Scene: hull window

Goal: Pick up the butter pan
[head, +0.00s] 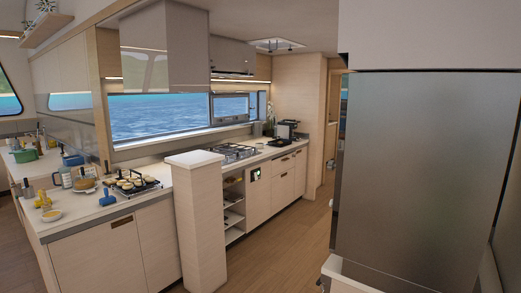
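I cannot tell for sure which item is the butter pan. A small shallow dish with yellow content (51,214) sits on the near left counter, close to its front edge. A dark tray with several round pale items (137,185) lies farther right on the same counter. A green pot (22,155) stands at the far left. A dark flat pan (278,142) lies on the far counter beyond the stove. My gripper is not in view.
The near counter (110,213) also holds a blue object (107,198), a mug-like item (64,178) and bottles. A pale pillar (197,225) stands beside it. A gas stove (232,152) is behind. A tall grey fridge-like cabinet (418,180) blocks the right. The wooden floor (270,255) between is clear.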

